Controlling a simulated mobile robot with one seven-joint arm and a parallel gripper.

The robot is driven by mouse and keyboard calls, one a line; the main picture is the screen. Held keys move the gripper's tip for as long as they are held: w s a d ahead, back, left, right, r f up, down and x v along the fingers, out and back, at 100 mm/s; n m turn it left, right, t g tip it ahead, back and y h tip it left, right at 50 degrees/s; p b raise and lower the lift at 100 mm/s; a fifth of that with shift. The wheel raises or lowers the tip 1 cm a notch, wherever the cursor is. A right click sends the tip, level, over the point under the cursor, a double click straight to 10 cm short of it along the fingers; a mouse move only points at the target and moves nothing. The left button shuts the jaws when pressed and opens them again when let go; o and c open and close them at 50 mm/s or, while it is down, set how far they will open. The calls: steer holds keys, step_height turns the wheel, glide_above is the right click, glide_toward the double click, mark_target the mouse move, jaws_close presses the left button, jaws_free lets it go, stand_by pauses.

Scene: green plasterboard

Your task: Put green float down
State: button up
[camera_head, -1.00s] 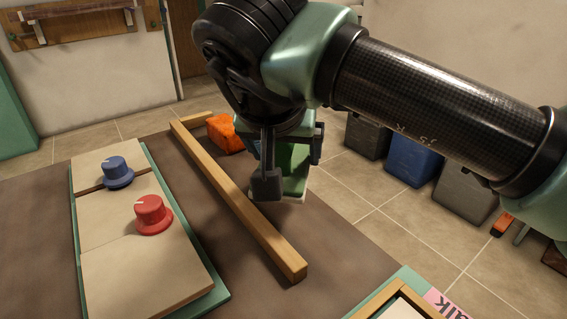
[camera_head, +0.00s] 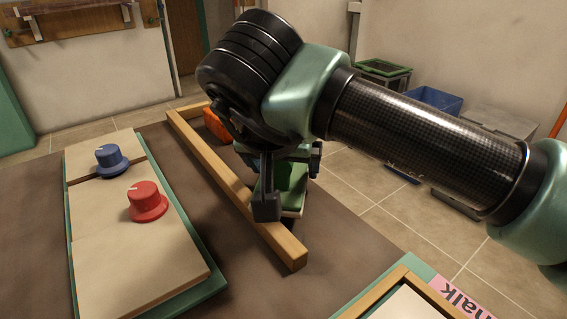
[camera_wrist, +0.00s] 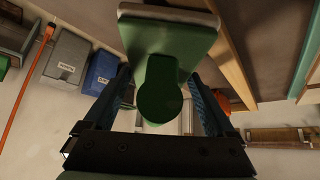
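The green float (camera_head: 293,178) has a green body and a pale-edged plate. In the head view it is between the fingers of my gripper (camera_head: 291,183), right of the long wooden bar. It looks slightly tilted, with a dark shadow under it, close above the brown table (camera_head: 345,235); the exact gap is hard to tell. In the wrist view the float (camera_wrist: 165,50) lies between my two fingers (camera_wrist: 160,85), its rounded green end towards the camera.
The wooden bar (camera_head: 230,182) runs along the table. Left of it a board (camera_head: 140,250) carries a blue knob (camera_head: 111,160) and a red knob (camera_head: 147,201). An orange object (camera_head: 216,125) lies behind the bar. A wooden frame (camera_head: 375,298) is at the front right. Bins (camera_head: 432,100) stand beyond.

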steer(key=shift+o, duration=0.3)
steer(key=shift+r+p, duration=0.5)
steer(key=shift+r, duration=0.05)
steer(key=p+v, duration=0.2)
steer(key=v, duration=1)
steer(key=shift+p, duration=0.35)
steer(key=shift+r, duration=0.1)
